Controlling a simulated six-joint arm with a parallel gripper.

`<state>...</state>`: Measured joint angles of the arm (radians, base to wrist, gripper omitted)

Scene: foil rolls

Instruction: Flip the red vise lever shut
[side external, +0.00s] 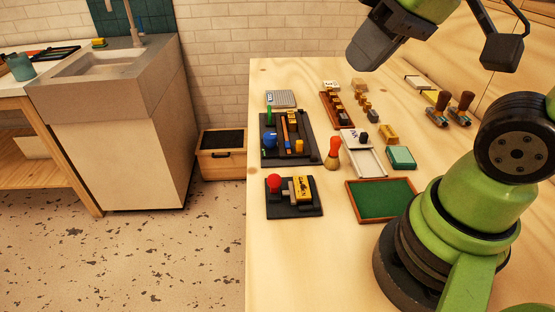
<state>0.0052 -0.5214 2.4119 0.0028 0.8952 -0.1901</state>
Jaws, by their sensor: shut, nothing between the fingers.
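The red vise lever (274,184) shows as a round red knob at the left end of a small dark vise (295,211) near the table's left edge. The knob stands up above the base; its exact angle is hard to tell. A yellow block with dark lettering (302,189) sits at the right part of the vise, beside a grey metal piece. My gripper (358,62) is a dark grey form at the upper right, shut and empty, high above the back of the table and well apart from the lever. Its fingertips are hard to make out.
A black tray (268,155) with coloured tools lies behind the vise. A red-handled brush (333,148) stands to its right, near a green-lined tray (380,202). Wooden-handled tools (461,104) stand at the back right. The table in front of the vise is clear.

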